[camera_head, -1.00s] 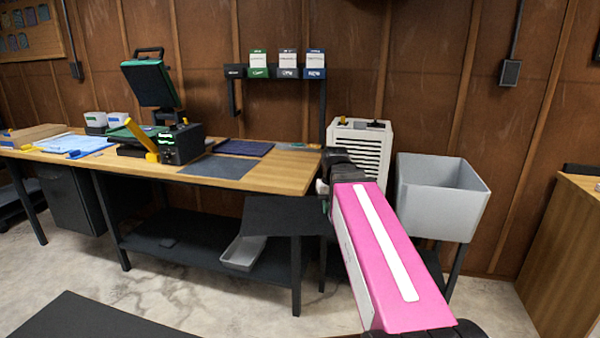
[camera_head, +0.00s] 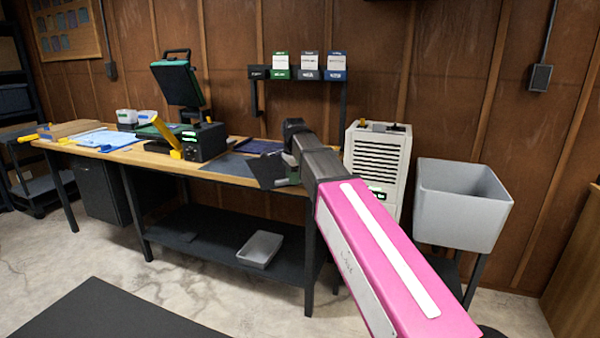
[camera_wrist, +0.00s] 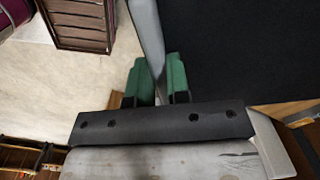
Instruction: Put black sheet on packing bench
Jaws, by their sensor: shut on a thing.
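A black sheet (camera_head: 266,172) is held by my gripper (camera_wrist: 158,82) at the right end of the wooden-topped bench (camera_head: 232,181). In the wrist view the sheet's dark face (camera_wrist: 240,45) fills the upper right, and its pale edge runs between the green fingers. In the head view my gripper is mostly hidden by my arm and the sheet. The sheet is tilted and overlaps the bench's right front edge in the picture; I cannot tell whether it touches the top.
On the bench lie a grey mat (camera_head: 217,166) and a dark blue sheet (camera_head: 259,147), with a heat press (camera_head: 182,100) to their left. A white slatted unit (camera_head: 377,160) and a grey bin (camera_head: 460,215) stand to the right. A tray (camera_head: 260,249) lies on the lower shelf.

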